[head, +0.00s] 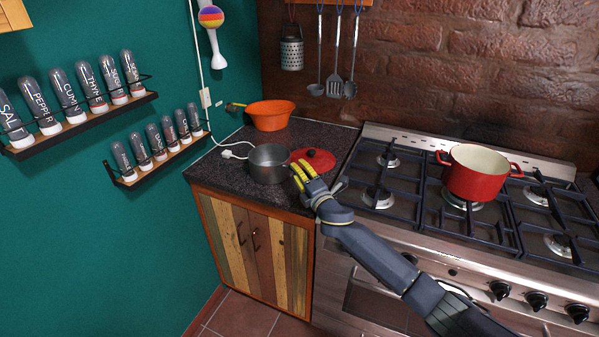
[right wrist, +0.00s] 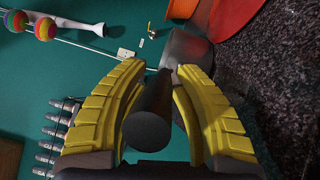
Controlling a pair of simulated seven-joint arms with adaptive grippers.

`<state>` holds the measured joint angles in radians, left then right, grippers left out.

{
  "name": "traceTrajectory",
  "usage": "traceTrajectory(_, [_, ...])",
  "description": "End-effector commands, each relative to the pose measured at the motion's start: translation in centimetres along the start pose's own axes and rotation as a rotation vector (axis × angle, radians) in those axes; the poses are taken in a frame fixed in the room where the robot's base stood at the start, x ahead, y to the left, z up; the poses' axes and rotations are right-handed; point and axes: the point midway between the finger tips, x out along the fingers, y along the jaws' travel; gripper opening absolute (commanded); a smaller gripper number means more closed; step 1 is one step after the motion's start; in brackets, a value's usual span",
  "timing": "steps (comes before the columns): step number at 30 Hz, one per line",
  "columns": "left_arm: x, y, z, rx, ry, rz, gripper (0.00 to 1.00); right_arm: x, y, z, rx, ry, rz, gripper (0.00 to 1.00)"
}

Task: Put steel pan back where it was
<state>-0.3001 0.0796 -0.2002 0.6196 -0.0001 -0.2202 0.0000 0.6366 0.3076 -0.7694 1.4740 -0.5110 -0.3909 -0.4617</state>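The steel pan (head: 269,164) is a grey pot at the front of the dark worktop (head: 222,163), left of the stove. It looks upright and appears to rest on the worktop. My right gripper (head: 301,172), with yellow fingers, is at the pan's right side. In the right wrist view, the pan's dark handle (right wrist: 150,118) lies between the two fingers (right wrist: 165,72), with the pan body (right wrist: 188,48) beyond. I cannot tell whether both fingers press on the handle. My left gripper is not in view.
A red lid (head: 318,158) lies just right of the pan. An orange bowl (head: 270,115) stands behind it. A red pot (head: 474,173) sits on the gas stove (head: 418,212). Spice racks (head: 90,122) hang on the left wall, and utensils (head: 335,88) hang at the back.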

Motion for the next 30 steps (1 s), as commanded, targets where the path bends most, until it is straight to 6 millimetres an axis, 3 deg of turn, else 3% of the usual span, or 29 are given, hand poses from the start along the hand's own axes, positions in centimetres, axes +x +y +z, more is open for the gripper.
traceTrajectory(11, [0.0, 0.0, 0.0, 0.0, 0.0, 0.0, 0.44, -0.7, 0.1, 0.1, -0.001, 0.0, 0.0, 0.27])
traceTrajectory(30, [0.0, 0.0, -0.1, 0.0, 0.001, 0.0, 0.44, -10.5, 0.1, 0.0, 0.0, 0.0, -0.002, 0.27])
